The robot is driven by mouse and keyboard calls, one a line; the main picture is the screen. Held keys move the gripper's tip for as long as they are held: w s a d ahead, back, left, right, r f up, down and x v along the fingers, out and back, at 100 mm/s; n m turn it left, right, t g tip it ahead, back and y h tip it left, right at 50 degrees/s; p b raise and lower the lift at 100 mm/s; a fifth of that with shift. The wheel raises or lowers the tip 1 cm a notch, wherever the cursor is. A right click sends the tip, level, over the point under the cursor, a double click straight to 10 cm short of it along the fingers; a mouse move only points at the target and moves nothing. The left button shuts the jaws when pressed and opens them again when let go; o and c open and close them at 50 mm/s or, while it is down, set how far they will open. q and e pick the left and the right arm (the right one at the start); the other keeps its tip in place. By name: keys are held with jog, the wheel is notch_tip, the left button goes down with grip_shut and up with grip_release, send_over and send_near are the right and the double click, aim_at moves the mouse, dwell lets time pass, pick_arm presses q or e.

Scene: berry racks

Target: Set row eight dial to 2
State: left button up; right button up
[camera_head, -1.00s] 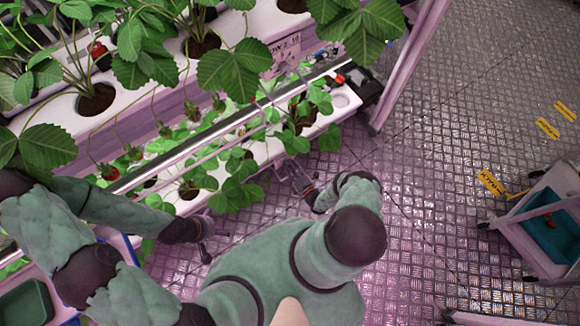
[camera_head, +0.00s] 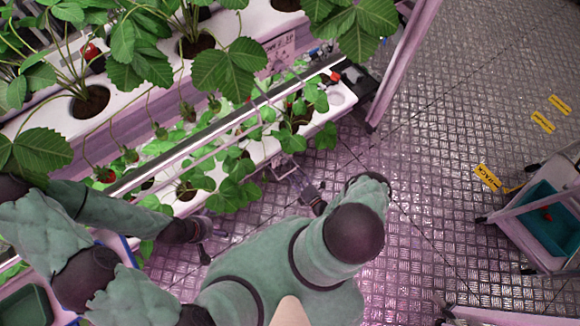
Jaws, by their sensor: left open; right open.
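No dial that I can identify as row eight's shows clearly. A white label (camera_head: 281,47) with print too small to read well is on the upper white gutter's end. A small red part (camera_head: 336,77) sits beside a black fitting (camera_head: 352,80) at the lower gutter's end; I cannot tell whether it is a dial. My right gripper (camera_head: 284,170) is open and empty, close to the lower gutter's outer edge, below the red part in the picture. My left gripper (camera_head: 212,243) is open and empty, lower left, beside the plants.
Strawberry plants hang over the upper gutter (camera_head: 135,100) and lower gutter (camera_head: 341,97). A pink rack post (camera_head: 400,65) stands at the rack's end. A trolley (camera_head: 520,225) with a teal bin stands at right. Metal floor (camera_head: 440,130) is clear between.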

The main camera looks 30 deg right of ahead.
jog(key=shift+s+d, duration=0.15)
jog(key=shift+s, duration=2.4)
jog(key=w+a+r+n+g+y+p, duration=0.1)
jog(key=a+r+n+g+y, duration=0.15)
jog(key=a+n+y, duration=0.3)
jog(key=w+a+r+n+g+y+p, duration=0.1)
jog(key=a+r+n+g+y, duration=0.1)
jog(key=a+n+g+y, duration=0.4)
jog(key=s+a+r+n+g+p, duration=0.1)
jog(key=s+a+r+n+g, duration=0.45)
jog(key=a+n+g, duration=0.35)
jog(key=s+d+r+n+g+h+p, duration=0.1)
jog(key=s+r+n+g+h, duration=0.15)
jog(key=r+n, duration=0.4)
jog(key=s+d+r+n+g+h+p, duration=0.1)
jog(key=s+d+r+n+h+p, duration=0.2)
jog(key=n, duration=0.6)
jog(key=w+a+r+n+t+h, duration=0.2)
jog(key=w+r+n+t+h, duration=0.1)
jog(key=r+n, duration=0.9)
notch_tip(320, 180, up, 2)
jog(key=shift+w+a+n, duration=0.2)
jog(key=shift+w+n, duration=0.2)
jog(key=shift+w, duration=0.2)
